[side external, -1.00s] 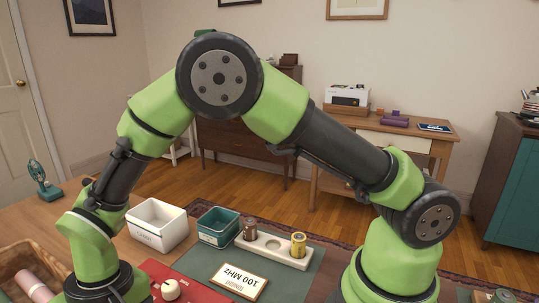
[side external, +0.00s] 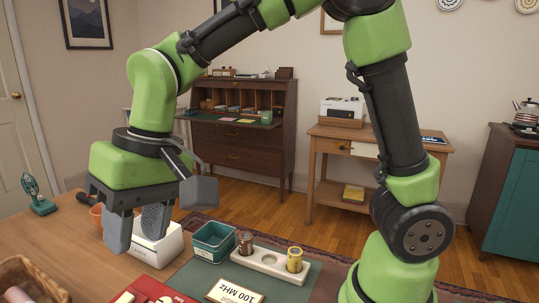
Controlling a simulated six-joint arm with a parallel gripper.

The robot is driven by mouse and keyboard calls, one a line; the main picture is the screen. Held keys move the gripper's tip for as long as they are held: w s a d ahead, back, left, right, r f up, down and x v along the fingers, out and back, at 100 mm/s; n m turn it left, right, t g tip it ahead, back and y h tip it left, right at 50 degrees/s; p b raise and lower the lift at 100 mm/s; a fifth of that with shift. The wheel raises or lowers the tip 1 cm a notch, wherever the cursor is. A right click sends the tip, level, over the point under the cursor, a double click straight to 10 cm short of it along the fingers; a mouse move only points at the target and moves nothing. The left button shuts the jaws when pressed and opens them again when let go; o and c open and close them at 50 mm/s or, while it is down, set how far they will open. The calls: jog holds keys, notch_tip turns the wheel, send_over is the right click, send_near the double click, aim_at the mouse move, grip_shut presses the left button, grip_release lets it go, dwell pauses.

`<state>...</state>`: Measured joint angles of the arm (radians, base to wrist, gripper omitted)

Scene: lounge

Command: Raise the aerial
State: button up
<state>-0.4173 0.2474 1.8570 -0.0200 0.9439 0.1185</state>
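No aerial can be made out. A red thing with cream parts (side external: 150,292) lies at the bottom edge in the side external view, mostly cut off; I cannot tell whether it carries the aerial. My gripper (side external: 136,238) hangs above the table to the upper left of it, pointing down. Its two grey fingers stand apart with nothing visible between them. They cover part of the white bin behind.
The white bin (side external: 163,248) and a teal bin (side external: 215,240) stand behind the red thing. A cream tray (side external: 268,265) holds a brown and a yellow cylinder (side external: 294,260). A basket (side external: 25,272) sits at left.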

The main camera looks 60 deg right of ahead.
jog(key=s+d+r+m+t, duration=0.2)
jog(key=s+d+r+t, duration=0.2)
jog(key=s+d, duration=0.7)
jog(key=shift+d+r+m+t+h, duration=0.2)
jog(key=shift+r+m+t+h, duration=0.1)
jog(key=shift+r, duration=0.85)
jog(key=shift+c, duration=0.2)
jog(key=w+a+f+n+g, duration=0.2)
jog(key=w+a+f+g, duration=0.25)
jog(key=w+a, duration=0.65)
jog(key=shift+n+g, duration=0.4)
jog(key=shift+g, duration=0.45)
jog(key=a+f, duration=0.3)
jog(key=f, duration=0.2)
jog(key=w+a+f, duration=0.1)
jog(key=a+f, duration=0.2)
jog(key=f, duration=0.2)
jog(key=w+a+f, duration=0.1)
jog(key=a+f, duration=0.1)
jog(key=f, duration=0.3)
jog(key=shift+a+f, duration=0.35)
jog(key=shift+a, duration=0.05)
jog(key=shift+f, duration=0.4)
